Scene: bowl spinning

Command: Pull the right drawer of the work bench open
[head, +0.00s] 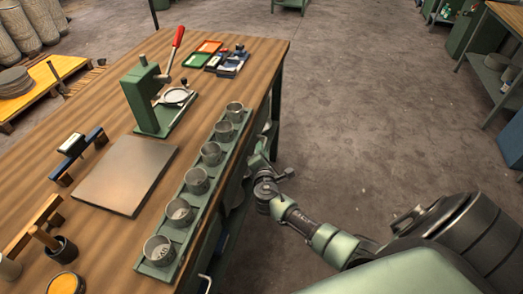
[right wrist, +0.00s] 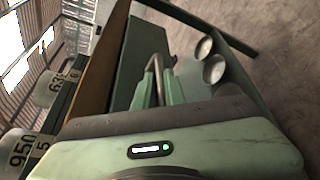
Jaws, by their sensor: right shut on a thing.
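The wooden-topped work bench (head: 250,62) runs along the left of the head view, with green drawer fronts below its edge. My right gripper (head: 262,162) is at the bench's side, below the top, and the bench edge partly hides its fingers. In the right wrist view, my right gripper (right wrist: 161,92) is shut on a curved metal drawer handle (right wrist: 154,65) in front of the green right drawer (right wrist: 143,42). I cannot tell how far the drawer stands out. My left gripper is not in view.
A green rack (head: 168,253) with several metal cups lies along the bench edge, close to my right arm. A green press (head: 148,100) with a red lever and a metal plate (head: 125,175) are on the bench. The floor (head: 370,110) to the right is clear.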

